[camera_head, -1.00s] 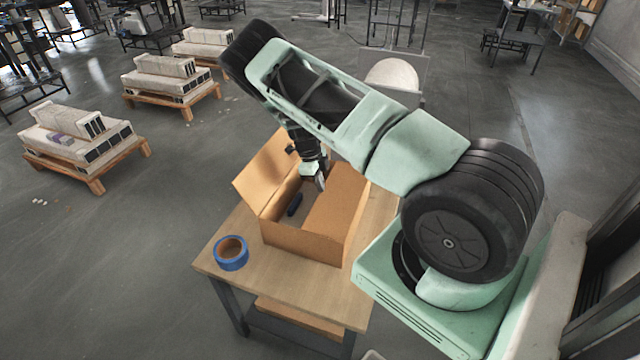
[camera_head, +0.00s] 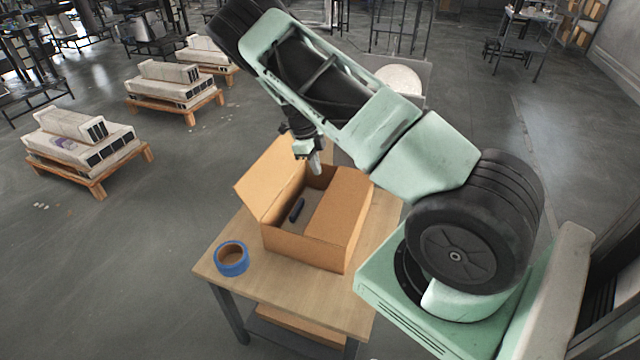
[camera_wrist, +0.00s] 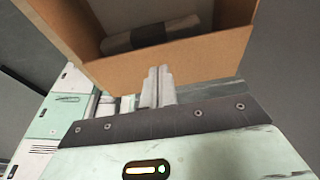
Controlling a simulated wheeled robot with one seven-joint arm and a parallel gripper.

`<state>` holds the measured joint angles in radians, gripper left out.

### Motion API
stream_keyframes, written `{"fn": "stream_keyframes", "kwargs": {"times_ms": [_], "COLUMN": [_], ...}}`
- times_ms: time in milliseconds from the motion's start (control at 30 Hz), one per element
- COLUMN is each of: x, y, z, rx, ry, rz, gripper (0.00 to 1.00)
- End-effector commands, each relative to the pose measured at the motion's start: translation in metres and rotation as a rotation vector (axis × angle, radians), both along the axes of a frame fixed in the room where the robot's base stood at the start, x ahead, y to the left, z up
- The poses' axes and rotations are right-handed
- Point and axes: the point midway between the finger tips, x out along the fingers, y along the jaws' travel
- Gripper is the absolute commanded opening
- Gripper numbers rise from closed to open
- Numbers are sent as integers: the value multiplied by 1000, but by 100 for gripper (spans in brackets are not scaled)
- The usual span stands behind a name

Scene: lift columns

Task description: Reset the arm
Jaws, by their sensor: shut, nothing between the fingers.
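My gripper (camera_head: 315,163) is shut and empty, above the far side of an open cardboard box (camera_head: 303,246). In the wrist view its two fingers (camera_wrist: 158,86) are together in front of the box wall (camera_wrist: 190,55). The box stands on a small wooden table (camera_head: 290,284) with a flap standing up on the left.
A roll of blue tape (camera_head: 232,259) lies on the table's left corner. Pallets with stacked pale blocks (camera_head: 85,140) stand on the floor to the left. A pale rounded thing (camera_head: 400,80) is behind my arm. The floor left of the table is open.

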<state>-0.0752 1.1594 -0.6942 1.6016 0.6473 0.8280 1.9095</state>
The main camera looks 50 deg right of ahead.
Motion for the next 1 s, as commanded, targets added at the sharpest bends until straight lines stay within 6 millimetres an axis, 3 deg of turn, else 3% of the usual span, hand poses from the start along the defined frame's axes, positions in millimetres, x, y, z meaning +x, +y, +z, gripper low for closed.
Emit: {"fn": "stream_keyframes", "kwargs": {"times_ms": [200, 400, 600, 867, 1000], "x": [13, 21, 23, 23, 21], "y": [6, 9, 10, 10, 37], "z": [48, 80, 94, 95, 99], "rx": [0, 0, 1, 0, 65], "ry": [-3, -3, 0, 1, -5], "rz": [1, 1, -1, -1, 110], "gripper": [0, 0, 0, 0, 0]}}
